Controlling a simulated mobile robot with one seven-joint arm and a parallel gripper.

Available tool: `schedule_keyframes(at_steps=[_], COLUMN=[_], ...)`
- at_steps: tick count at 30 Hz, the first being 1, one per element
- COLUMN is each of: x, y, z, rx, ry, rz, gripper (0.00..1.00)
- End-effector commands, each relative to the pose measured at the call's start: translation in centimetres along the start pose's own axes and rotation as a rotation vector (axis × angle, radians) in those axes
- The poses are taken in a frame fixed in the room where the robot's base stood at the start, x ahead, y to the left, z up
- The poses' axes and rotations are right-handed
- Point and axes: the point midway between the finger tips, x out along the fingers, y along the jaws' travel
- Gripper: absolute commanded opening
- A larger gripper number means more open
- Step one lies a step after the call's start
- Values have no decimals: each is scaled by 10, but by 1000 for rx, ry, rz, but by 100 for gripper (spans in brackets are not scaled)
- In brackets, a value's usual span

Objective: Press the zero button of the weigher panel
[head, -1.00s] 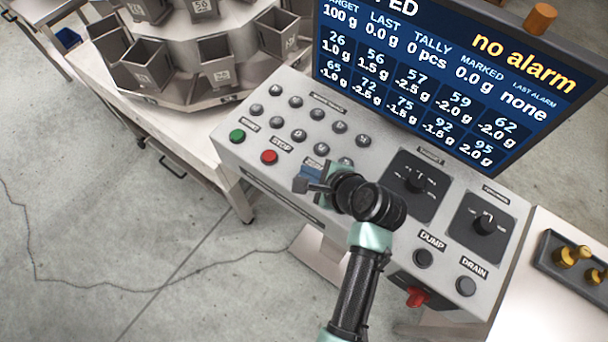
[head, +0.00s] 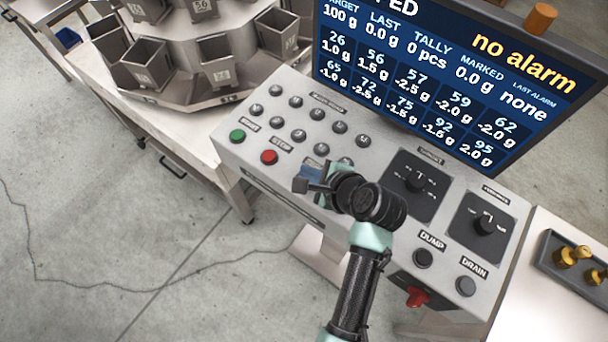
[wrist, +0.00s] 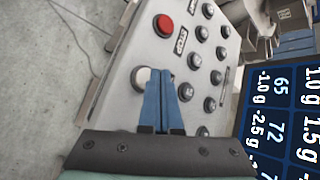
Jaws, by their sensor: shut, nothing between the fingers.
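The weigher panel (head: 395,250) is a sloped grey console with round buttons and two black dials. In the wrist view, a pale round button (wrist: 140,78) sits in line with the red stop button (wrist: 163,26); by its place after stop it looks like the zero button. In the head view my gripper hides this button, and a partly covered label shows behind the gripper. My gripper (head: 304,182) is shut and empty over the panel's front part. In the wrist view its blue fingertips (wrist: 161,76) lie just right of the pale button, overlapping its edge; I cannot tell whether they touch.
The green start button (head: 237,136) and several grey buttons lie around the gripper. A large screen (head: 440,95) reading "no alarm" stands behind the panel. Dump (head: 423,258) and drain (head: 466,286) buttons and a red knob (head: 417,297) are to the right.

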Motion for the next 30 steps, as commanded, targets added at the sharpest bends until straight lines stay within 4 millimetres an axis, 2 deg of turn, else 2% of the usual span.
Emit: schedule_keyframes(at_steps=[30], x=[8], y=[6], z=[-6], rx=[0], ry=[0], rz=[1], gripper=[0])
